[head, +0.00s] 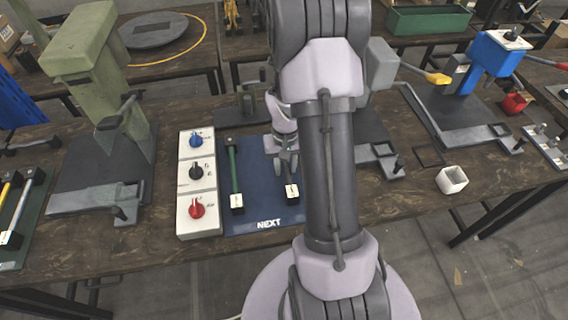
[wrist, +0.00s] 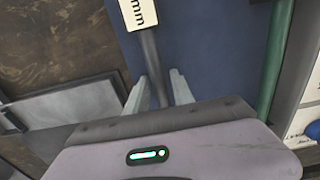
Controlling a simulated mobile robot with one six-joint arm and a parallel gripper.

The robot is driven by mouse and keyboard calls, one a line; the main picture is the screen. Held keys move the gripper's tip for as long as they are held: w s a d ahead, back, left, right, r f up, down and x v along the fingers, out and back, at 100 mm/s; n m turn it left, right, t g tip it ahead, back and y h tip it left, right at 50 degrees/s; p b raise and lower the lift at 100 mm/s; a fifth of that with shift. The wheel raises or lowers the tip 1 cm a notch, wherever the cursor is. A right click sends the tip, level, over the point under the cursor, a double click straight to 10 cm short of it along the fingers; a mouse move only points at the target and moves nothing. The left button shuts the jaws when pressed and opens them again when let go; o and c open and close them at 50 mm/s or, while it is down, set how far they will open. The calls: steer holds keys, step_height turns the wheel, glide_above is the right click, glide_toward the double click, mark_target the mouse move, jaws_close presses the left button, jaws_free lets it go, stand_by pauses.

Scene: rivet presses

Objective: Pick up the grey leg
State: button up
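The grey leg (wrist: 150,60) lies on the blue mat marked NEXT (head: 262,212). Its end block with a white label (head: 292,191) shows in the head view; my arm and gripper hide much of the rod. In the wrist view the rod runs between the two fingers of my gripper (wrist: 160,86), with a gap visible at least on the right side. My gripper (head: 287,165) is open around the rod, low over the mat. I cannot tell whether a finger touches it. The rod's far end is hidden behind the gripper body.
A green leg (head: 233,168) lies on the mat to the left. A white box with blue, black and red knobs (head: 183,168) stands beside the mat. A green press (head: 90,80) is at left, a blue press (head: 490,55) at right. A small white square cup (head: 452,180) stands right.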

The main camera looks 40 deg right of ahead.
jaws_close()
